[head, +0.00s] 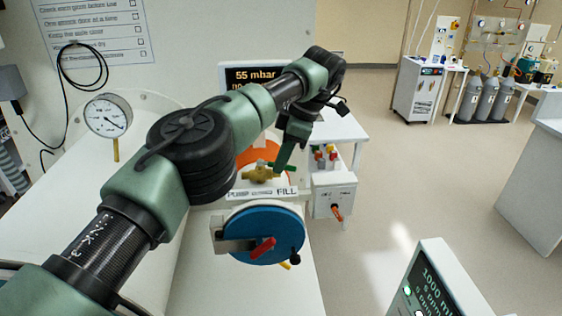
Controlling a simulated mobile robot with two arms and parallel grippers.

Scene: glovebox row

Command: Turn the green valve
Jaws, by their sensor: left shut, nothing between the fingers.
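The green valve has a green lever handle (289,168) on a brass body (258,174), above a white label strip reading PUMP and FILL (262,193). My left arm reaches in from the lower left and bends down over the valve. My left gripper (280,165) points down with its fingers shut and empty, its tips right at the green handle. I cannot tell whether they touch it. The arm and fingers hide part of the valve's surroundings. My right gripper is not in view.
A blue round door (265,236) with a red handle (263,249) sits just in front of the valve. A pressure gauge (108,115) stands left. A display reading 55 mbar (252,76) is behind my arm. A white box with an orange-red knob (335,190) stands right. Open floor lies further right.

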